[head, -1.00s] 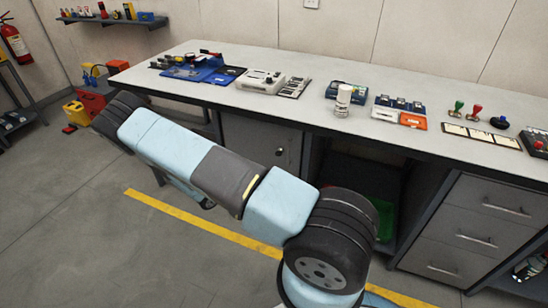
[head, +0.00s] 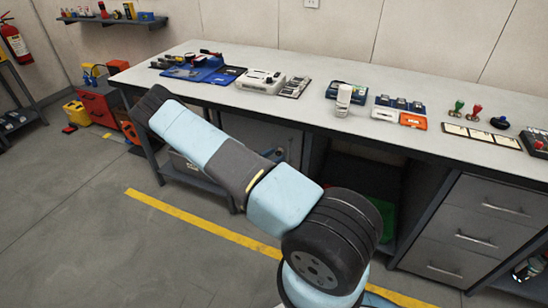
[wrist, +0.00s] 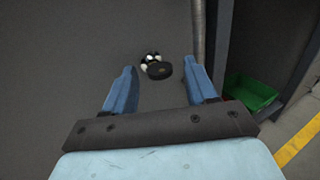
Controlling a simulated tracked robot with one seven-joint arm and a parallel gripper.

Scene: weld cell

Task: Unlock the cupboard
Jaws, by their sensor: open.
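The cupboard's grey door (wrist: 70,60) fills the left and middle of the wrist view, close ahead of my gripper. A small dark, rounded fitting (wrist: 158,69) stands out from it, with pale, shiny spots beside it; I cannot tell whether it is a lock, a knob or a key. My gripper (wrist: 160,82) is open, its two blue fingers on either side of this fitting in the picture. Nothing shows between the fingers near the palm, and I cannot tell the gap to the door. In the head view my arm hides most of the cupboard front (head: 235,121) and the gripper.
A green bin (wrist: 250,97) sits in the open bay to the right of the door. The bench top (head: 305,100) above carries several tools and boxes. Drawers (head: 475,235) stand at the right. A yellow line (head: 205,226) crosses clear floor.

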